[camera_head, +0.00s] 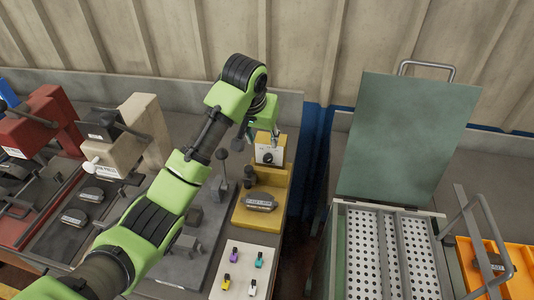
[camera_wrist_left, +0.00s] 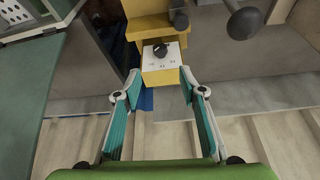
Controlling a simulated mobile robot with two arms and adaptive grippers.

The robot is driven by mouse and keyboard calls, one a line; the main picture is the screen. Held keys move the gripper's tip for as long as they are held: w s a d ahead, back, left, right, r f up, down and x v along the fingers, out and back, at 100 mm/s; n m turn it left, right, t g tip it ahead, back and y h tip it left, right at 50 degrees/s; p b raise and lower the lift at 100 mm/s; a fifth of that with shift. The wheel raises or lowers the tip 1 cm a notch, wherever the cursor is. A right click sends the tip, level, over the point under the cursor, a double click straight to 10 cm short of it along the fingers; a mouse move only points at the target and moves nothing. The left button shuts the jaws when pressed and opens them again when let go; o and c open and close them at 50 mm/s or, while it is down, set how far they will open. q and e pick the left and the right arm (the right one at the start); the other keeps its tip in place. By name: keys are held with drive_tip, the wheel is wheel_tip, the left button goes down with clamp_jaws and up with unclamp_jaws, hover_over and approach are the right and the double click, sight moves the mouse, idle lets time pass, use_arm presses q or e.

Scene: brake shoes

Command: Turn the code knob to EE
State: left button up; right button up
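The code knob (camera_head: 268,157) is a small black knob on a white plate on the front of a yellow station (camera_head: 262,190). In the left wrist view the knob (camera_wrist_left: 160,50) sits on its white plate (camera_wrist_left: 161,62), and the marks around it are too small to read. My left gripper (camera_head: 262,122) is above and behind the knob plate in the head view. In the left wrist view my left gripper (camera_wrist_left: 160,80) is open and empty, with its teal-padded fingers spread to either side, apart from the knob. My right gripper is not in view.
A labelled dark brake shoe (camera_head: 261,201) lies on the yellow station. A white board (camera_head: 240,266) with several coloured pieces is in front. A lever with a dark ball (camera_head: 222,154) stands left of the station. An open green-lidded case (camera_head: 405,140) is at the right.

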use_arm(q)
drive_tip(key=p, duration=0.1)
approach(267, 158)
drive_tip(key=p+x, duration=0.1)
drive_tip(key=x, duration=0.7)
drive_tip(key=shift+w+d+f, duration=0.1)
drive_tip(key=shift+w+f, duration=0.1)
drive_tip(key=shift+f, duration=0.45)
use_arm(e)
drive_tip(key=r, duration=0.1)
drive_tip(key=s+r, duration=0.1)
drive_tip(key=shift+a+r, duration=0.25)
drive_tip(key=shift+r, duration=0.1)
use_arm(q)
clamp_jaws()
drive_tip(key=shift+p, duration=0.3)
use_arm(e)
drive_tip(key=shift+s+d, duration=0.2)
